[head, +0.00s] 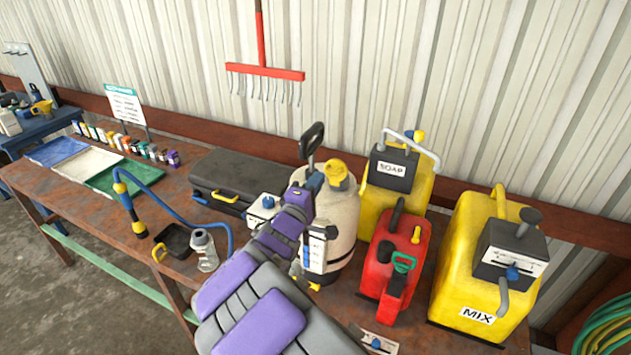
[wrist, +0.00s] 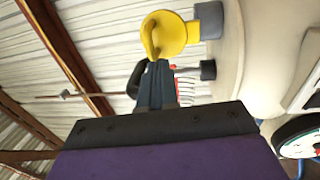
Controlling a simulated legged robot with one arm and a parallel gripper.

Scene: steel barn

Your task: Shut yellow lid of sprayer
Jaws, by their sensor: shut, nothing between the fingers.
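The sprayer (head: 340,212) is a cream tank on the bench, with a black pump handle (head: 312,140) at its top. Its yellow lid (head: 335,171) is at the tank's top. In the wrist view the yellow lid (wrist: 165,36) looks like a rounded cup beside a yellow-and-grey piece, and the pale tank (wrist: 262,60) fills the right side. My gripper (head: 314,181) is beside the tank top, left of the lid. In the wrist view my gripper (wrist: 160,68) is shut and empty, its tips just below the lid. I cannot tell whether they touch it.
A red can (head: 392,255), a yellow SOAP container (head: 378,205) and a yellow MIX container (head: 470,260) crowd the right. A black case (head: 245,175) and blue hose (head: 190,217) lie left. A red rake head (head: 265,71) hangs on the wall behind.

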